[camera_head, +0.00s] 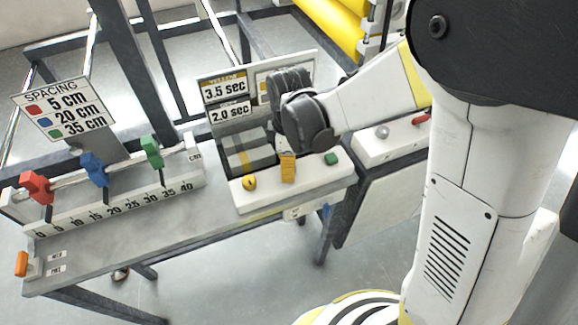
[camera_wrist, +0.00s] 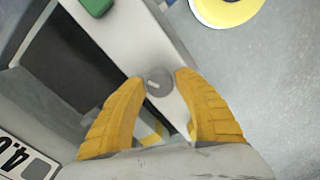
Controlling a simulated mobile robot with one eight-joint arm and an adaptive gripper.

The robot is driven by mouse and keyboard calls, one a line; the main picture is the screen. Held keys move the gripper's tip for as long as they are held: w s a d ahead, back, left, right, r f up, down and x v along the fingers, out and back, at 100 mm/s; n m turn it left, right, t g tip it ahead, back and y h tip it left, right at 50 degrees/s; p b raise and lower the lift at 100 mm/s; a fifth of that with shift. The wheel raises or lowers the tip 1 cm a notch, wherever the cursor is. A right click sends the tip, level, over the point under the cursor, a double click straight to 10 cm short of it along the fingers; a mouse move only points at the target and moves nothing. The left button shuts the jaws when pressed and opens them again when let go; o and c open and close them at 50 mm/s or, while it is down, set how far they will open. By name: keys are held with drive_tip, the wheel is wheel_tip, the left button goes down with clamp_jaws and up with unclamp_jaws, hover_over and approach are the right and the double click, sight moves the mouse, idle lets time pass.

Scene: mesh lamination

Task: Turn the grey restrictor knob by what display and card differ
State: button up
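The grey restrictor knob (camera_wrist: 158,82) is a small round disc with a pale mark, on a white panel (camera_wrist: 133,42) in the wrist view. My gripper (camera_wrist: 160,77) has its yellow fingers on both sides of the knob, spread open with only slim gaps visible. In the head view my gripper (camera_head: 288,168) points down at the white panel (camera_head: 310,180), and the knob is hidden there. A sign behind it shows a "3.5 sec" plate (camera_head: 225,89) above a "2.0 sec" plate (camera_head: 229,112). A second board (camera_head: 300,62) beside it is mostly covered by my arm.
A yellow button (camera_head: 249,182) and a green button (camera_head: 332,158) flank my gripper. At left are red (camera_head: 38,188), blue (camera_head: 94,168) and green (camera_head: 152,152) clamps on a ruled rail, with a spacing card (camera_head: 62,108). A second control box (camera_head: 392,142) stands at right.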

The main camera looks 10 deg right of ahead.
clamp_jaws()
drive_tip(key=shift+m, duration=0.3)
drive_tip(key=m, duration=1.5)
drive_tip(key=shift+b, duration=0.35)
drive_tip(key=m, duration=0.5)
drive_tip(key=shift+d+m, duration=0.1)
drive_tip(key=shift+m, duration=0.4)
